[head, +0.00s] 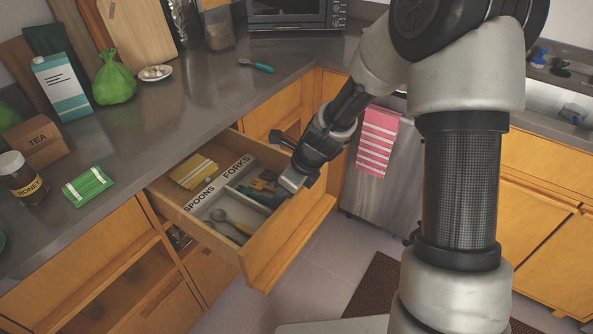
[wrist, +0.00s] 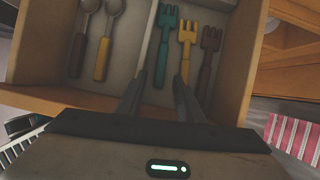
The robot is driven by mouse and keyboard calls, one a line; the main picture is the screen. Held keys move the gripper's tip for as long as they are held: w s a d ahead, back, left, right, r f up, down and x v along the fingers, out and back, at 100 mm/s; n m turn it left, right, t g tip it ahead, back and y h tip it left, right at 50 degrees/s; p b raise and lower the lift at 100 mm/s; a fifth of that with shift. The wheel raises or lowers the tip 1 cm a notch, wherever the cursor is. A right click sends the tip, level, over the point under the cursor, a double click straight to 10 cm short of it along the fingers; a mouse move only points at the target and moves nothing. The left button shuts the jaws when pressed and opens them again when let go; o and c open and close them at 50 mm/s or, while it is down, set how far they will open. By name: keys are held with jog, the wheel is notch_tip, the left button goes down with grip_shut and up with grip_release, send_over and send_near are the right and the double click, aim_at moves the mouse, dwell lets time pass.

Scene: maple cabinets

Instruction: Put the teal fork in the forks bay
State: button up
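The teal fork (wrist: 164,46) lies in the forks bay (wrist: 223,72) of the open drawer, its tines pointing away from my gripper in the wrist view. It also shows partly in the head view (head: 260,197). A yellow fork (wrist: 187,45) and a dark red fork (wrist: 210,45) lie beside it in the same bay. My gripper (wrist: 158,88) is open above the bay, with nothing held between its fingers. The teal fork's handle end shows between the two fingertips. In the head view my gripper (head: 291,181) hides part of the bay.
The spoons bay (head: 210,211) holds two spoons beside a divider. A yellow packet (head: 194,172) lies farther in. A teal-handled utensil (head: 256,66) lies on the counter (head: 200,105); its type is unclear. Green packet (head: 87,185), honey jar (head: 20,178) and tea box (head: 35,141) stand left.

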jog(key=p+v, duration=0.3)
jog(key=v, duration=1.1)
jog(key=shift+d+r, duration=0.15)
jog(key=shift+r, duration=0.25)
